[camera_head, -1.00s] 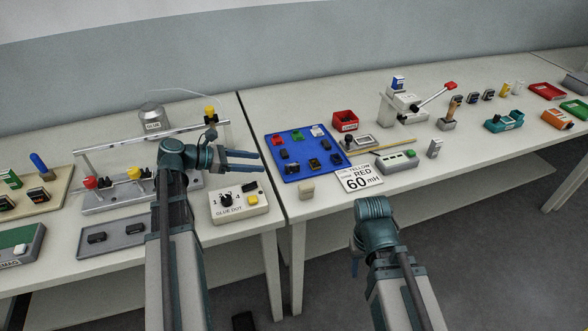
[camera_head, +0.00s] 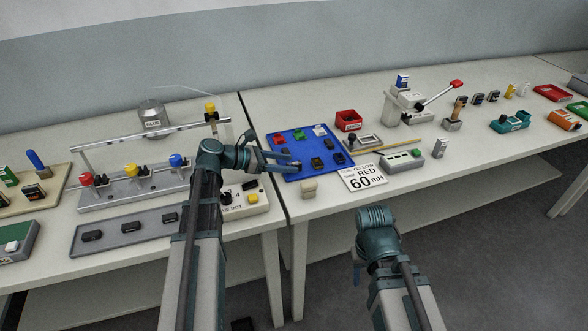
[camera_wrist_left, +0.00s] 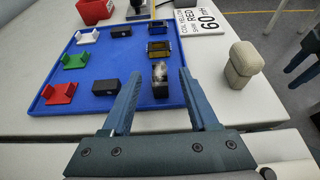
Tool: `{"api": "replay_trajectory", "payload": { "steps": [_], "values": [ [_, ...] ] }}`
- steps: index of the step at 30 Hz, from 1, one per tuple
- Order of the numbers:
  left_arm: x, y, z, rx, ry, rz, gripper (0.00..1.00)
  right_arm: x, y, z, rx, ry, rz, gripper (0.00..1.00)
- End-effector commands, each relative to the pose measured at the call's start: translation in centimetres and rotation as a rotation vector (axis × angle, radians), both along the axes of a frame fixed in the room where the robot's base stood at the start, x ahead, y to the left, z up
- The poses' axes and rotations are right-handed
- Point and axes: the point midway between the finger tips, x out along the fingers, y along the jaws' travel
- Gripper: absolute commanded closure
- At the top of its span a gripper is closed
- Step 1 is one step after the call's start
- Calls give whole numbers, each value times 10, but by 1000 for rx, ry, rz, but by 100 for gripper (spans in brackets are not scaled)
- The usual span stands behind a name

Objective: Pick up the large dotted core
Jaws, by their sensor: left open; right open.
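The blue tray (camera_head: 290,178) holds several small dark cores and red, green and white bobbins. My left gripper (camera_head: 296,161) is open above its near left part. In the left wrist view, a dark block with a pale speckled top (camera_wrist_left: 160,78) lies between the tips of my open left fingers (camera_wrist_left: 158,76), not gripped. Plain black cores (camera_wrist_left: 104,86) lie to the left. I cannot tell for sure which piece is the large dotted core. My right gripper (camera_head: 357,272) hangs low, away from the tray, its fingers partly hidden.
A beige block (camera_head: 309,188) stands just off the tray's near edge. A sign reading yellow, red, 60 mH (camera_head: 362,179) lies to the right. A red bin (camera_head: 348,120) stands behind. The glue dot box (camera_head: 258,206) is beneath my left forearm.

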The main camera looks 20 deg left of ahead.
Motion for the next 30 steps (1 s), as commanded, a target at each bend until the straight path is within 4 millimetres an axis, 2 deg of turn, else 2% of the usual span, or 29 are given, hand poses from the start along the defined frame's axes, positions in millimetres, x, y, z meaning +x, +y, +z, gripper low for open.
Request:
{"api": "replay_trajectory", "payload": {
  "steps": [6,14,21,24,30],
  "values": [
    [17,-24,-14,1,-1,-2,40,0,0,-14,0,0,0,50],
    [19,-26,-13,0,0,1,42,0,0,-13,0,0,0,50],
    [19,-26,-13,0,0,1,85,0,0,-13,0,0,0,50],
    [19,-26,-13,0,0,1,100,0,0,-13,0,0,0,50],
    [19,-26,-13,0,0,1,100,0,0,-13,0,0,0,50]
  ]
}}
